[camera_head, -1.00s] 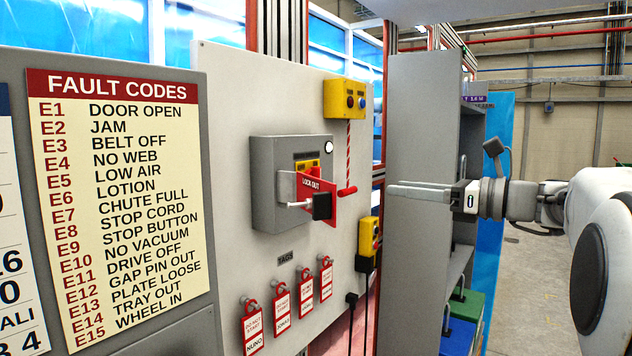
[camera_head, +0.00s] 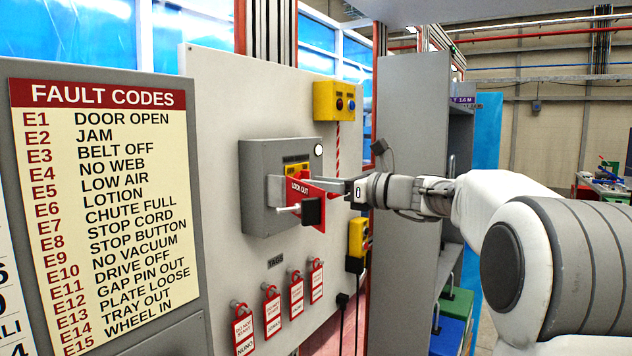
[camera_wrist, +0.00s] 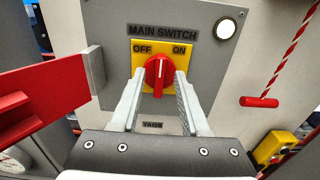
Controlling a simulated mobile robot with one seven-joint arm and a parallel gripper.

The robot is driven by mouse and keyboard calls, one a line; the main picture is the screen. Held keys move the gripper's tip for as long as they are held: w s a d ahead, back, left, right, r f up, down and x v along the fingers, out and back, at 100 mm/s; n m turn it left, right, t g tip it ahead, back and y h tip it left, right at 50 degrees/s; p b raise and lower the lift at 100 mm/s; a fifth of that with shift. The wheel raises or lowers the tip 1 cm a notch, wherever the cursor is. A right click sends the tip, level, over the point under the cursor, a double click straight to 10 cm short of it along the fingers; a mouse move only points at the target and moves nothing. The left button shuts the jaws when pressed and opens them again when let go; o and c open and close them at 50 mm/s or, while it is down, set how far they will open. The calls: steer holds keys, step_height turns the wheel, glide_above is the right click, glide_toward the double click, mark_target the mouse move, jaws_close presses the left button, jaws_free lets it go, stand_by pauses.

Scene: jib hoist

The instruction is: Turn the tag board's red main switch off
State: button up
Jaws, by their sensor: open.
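In the wrist view the red main switch knob (camera_wrist: 158,74) sits on a yellow plate (camera_wrist: 136,50), with OFF at left and ON at right. Its white-marked grip stands roughly upright, perhaps slightly tilted. My gripper (camera_wrist: 160,84) is open, its two fingers on the left and right of the knob. I cannot tell whether they touch it. In the head view the grey switch box (camera_head: 258,190) is on the pale tag board (camera_head: 215,110). The red lock-out plate (camera_head: 318,187) there hides the knob and my fingertips.
The lock-out plate, with a black block and pale bar, stands out from the box, left of my fingers in the wrist view. A red pull handle (camera_wrist: 259,102) hangs at right. Several red tags (camera_head: 272,312) hang below. A grey cabinet (camera_head: 408,130) stands right.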

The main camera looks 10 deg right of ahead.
steer(key=shift+w+a, duration=0.25)
jaws_close()
stand_by(0.5)
steer(key=shift+s+a+f+n+b, duration=0.1)
steer(key=shift+n+b, duration=2.15)
steer(key=shift+n, duration=0.75)
steer(key=shift+s+a+f+n+b, duration=0.1)
steer(key=shift+f+n+b, duration=0.05)
steer(key=shift+n+b, duration=2.45)
steer(key=shift+f+n+b, duration=0.1)
steer(key=shift+n+b, duration=1.75)
steer(key=shift+n, duration=1.55)
